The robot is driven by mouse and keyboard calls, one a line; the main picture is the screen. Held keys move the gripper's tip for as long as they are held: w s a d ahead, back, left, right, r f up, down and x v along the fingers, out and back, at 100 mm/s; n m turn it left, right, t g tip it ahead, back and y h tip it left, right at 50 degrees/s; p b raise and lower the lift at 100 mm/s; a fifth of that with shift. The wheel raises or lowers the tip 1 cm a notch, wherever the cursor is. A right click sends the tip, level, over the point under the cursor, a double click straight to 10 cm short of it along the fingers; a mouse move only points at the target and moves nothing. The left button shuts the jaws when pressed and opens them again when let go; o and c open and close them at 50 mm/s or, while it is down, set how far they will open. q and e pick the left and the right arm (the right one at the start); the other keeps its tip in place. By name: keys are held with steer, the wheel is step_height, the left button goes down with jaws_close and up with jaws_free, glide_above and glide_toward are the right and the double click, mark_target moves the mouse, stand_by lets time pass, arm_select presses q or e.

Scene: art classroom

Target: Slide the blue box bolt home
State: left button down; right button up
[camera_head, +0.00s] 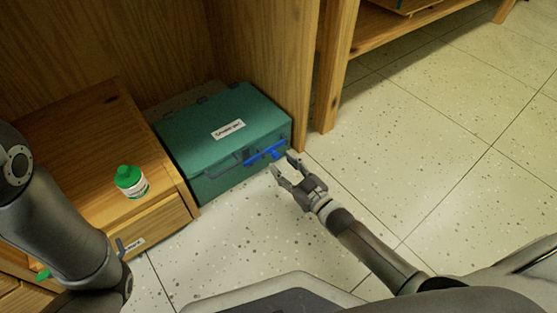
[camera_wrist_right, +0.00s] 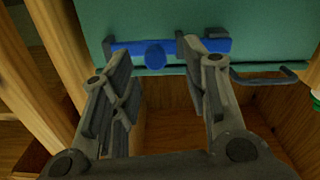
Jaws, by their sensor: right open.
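A green box (camera_head: 215,130) with a white label on its lid stands on the floor, its lid shut. A blue bolt (camera_head: 266,153) runs along the upper right of its front, beside a dark handle. In the right wrist view the blue bolt (camera_wrist_right: 132,47) has a round blue knob (camera_wrist_right: 155,55). My right gripper (camera_head: 283,163) is open in front of the bolt; its fingertips (camera_wrist_right: 150,48) stand on either side of the knob. I cannot tell whether they touch it. My left arm comes in at the left; its gripper is out of view.
A low wooden drawer unit (camera_head: 85,130) adjoins the box on the left, with a green-capped white jar (camera_head: 131,182) on top. A wooden upright (camera_head: 338,65) stands close right of the box. The pale speckled floor (camera_head: 440,130) is clear to the right.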

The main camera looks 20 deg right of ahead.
steer(key=v, duration=0.8)
steer(key=shift+s, duration=0.25)
